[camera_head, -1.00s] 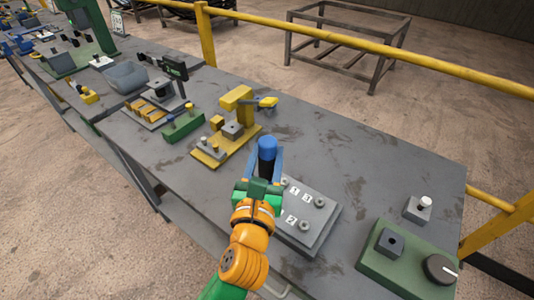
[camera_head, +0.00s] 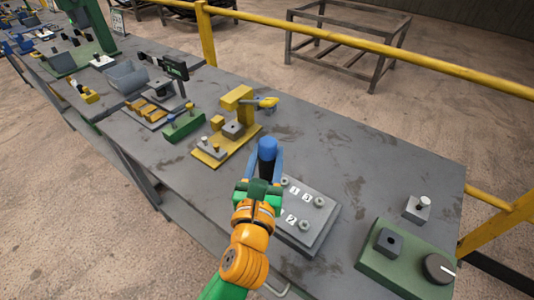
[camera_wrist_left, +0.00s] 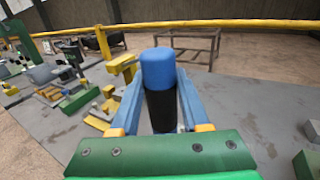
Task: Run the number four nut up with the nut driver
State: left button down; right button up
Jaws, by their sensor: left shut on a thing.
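My left gripper (camera_head: 265,168) is shut on the nut driver (camera_head: 267,148), which has a blue cap and a black body. In the left wrist view the nut driver (camera_wrist_left: 160,85) stands upright between the two blue fingers. Its lower end is hidden behind my gripper. The grey nut plate (camera_head: 322,228) lies just right of and below the gripper. It carries nuts (camera_head: 319,202) and white labels; 1, 2 and 3 can be read. The number four label and nut cannot be made out; my gripper and wrist cover the plate's left side. My right gripper is not in view.
A yellow fixture (camera_head: 212,158) stands left of the gripper. A green base (camera_head: 405,268) with a grey block and black knob is at the front right, with a small grey block (camera_head: 418,209) behind it. The table (camera_head: 350,150) is clear behind the nut plate.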

pick_arm(q)
jog(key=c, duration=1)
grip_release()
grip_shut()
jog(key=shift+f+b, duration=0.8)
jog(key=shift+f, duration=0.5)
dwell(0.5)
